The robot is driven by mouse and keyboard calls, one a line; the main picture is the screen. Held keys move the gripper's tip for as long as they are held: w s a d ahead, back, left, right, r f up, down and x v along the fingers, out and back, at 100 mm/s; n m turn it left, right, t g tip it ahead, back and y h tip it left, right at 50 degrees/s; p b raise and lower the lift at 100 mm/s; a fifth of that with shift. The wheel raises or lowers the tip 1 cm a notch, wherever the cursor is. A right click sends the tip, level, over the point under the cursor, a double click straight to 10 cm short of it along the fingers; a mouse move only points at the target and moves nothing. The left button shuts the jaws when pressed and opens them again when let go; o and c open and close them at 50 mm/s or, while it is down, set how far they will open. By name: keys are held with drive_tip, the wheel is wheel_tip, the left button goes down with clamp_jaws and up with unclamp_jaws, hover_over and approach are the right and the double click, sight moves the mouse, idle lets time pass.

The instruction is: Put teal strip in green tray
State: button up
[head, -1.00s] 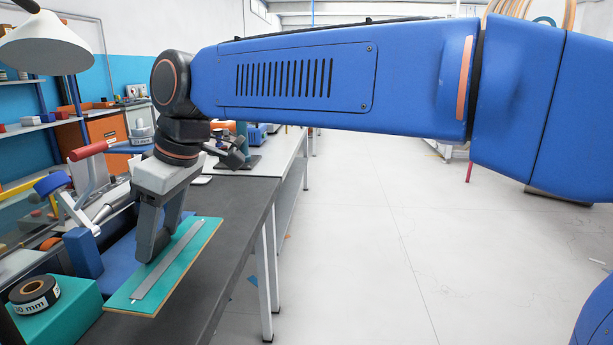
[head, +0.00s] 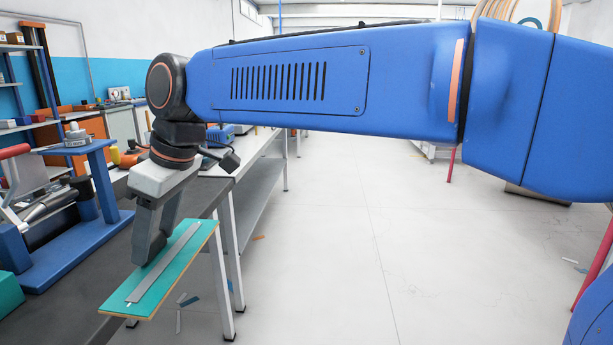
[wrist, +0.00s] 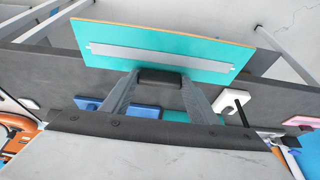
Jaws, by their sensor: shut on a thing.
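The teal strip (head: 165,270) is a flat board with a grey bar along its top face and a wood-coloured edge. The strip is held nearly level and overlaps the front edge of the dark worktop in the head view. In the wrist view, the strip (wrist: 112,34) lies across the top, at my gripper's fingertips (wrist: 162,74). I cannot make out a green tray for certain; a teal-green block (head: 8,292) is cut off at the left edge of the head view.
The dark worktop (head: 65,255) runs along the left and carries a blue stand (head: 85,235) with a round metal part on top. White table legs (head: 222,285) stand along its front. Small scraps lie on the floor (head: 330,240), which is otherwise open to the right.

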drive_tip(key=w+d+f+m+t+h, duration=0.1)
drive_tip(key=w+d+f+m, duration=0.25)
drive_tip(key=w+f, duration=0.85)
drive_tip(key=w+d+f+m+t, duration=0.1)
drive_tip(key=w+d+f+m, duration=0.3)
drive_tip(key=w+f, duration=0.85)
drive_tip(key=w+d+f+m+t+h, duration=0.1)
drive_tip(key=w+d+f, duration=0.7)
drive_tip(key=d+f, duration=0.2)
drive_tip(key=w+d+f+m+h, duration=0.1)
drive_tip(key=w+d+f+m, duration=0.15)
drive_tip(key=d+f, duration=0.55)
drive_tip(key=w+d+f+m, duration=0.2)
drive_tip(key=w+d+f, duration=0.1)
drive_tip(key=d+f, duration=0.55)
drive_tip(key=s+d+f+m, duration=0.2)
drive_tip(key=d+f, duration=0.5)
drive_tip(key=d, duration=0.3)
drive_tip(key=s+d+f+m+t+h, duration=0.1)
drive_tip(key=s+d+f+m, duration=0.1)
drive_tip(key=d+f, duration=0.5)
drive_tip(key=d, duration=0.3)
drive_tip(key=shift+s+h, duration=0.3)
drive_tip(key=shift+d, duration=0.2)
